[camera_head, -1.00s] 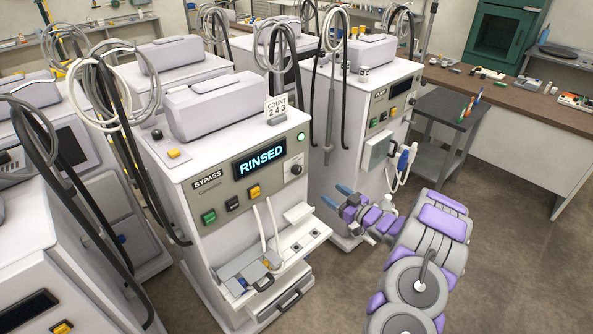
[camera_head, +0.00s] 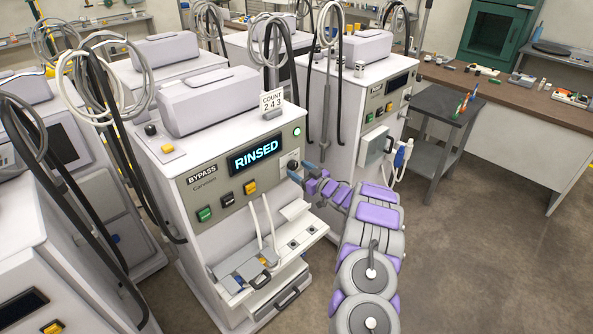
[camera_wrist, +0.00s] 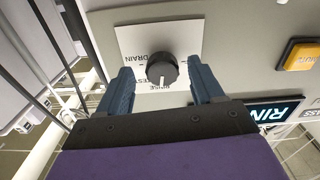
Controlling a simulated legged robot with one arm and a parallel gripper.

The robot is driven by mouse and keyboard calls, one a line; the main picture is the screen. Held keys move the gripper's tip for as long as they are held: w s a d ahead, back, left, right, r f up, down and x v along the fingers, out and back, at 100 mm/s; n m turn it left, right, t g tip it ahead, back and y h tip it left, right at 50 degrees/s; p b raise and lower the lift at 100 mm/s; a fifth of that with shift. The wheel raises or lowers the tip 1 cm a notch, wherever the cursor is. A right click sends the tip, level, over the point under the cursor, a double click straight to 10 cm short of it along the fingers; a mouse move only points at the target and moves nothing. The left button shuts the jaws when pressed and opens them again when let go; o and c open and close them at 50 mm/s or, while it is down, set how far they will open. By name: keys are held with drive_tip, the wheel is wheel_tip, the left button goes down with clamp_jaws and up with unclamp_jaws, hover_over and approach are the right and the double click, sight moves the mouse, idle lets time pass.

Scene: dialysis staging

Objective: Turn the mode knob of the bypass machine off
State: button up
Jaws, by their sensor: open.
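The bypass machine (camera_head: 215,185) is a white cabinet with a grey front panel, a BYPASS label and a lit RINSED display (camera_head: 254,156). Its mode knob (camera_wrist: 161,71) is round and black with a white pointer line, on a white plate with words around it. In the wrist view the pointer is directed at the RINSE side. My gripper (camera_wrist: 158,88) is open, its two blue fingers on either side of the knob and apart from it. In the head view my gripper (camera_head: 302,172) is at the panel's right side, partly covering the knob area.
A yellow button (camera_head: 250,187), a black button and a green button (camera_head: 204,214) line the panel. Hoses and an open shelf (camera_head: 300,240) project below. Another machine (camera_head: 345,110) stands close behind on the right. Open floor (camera_head: 480,240) lies to the right.

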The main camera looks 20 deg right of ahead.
drive_tip(key=shift+x, duration=1.05)
drive_tip(key=shift+a+r, duration=0.1)
drive_tip(key=shift+c, duration=0.3)
drive_tip(key=shift+s, duration=0.1)
drive_tip(key=c, duration=1)
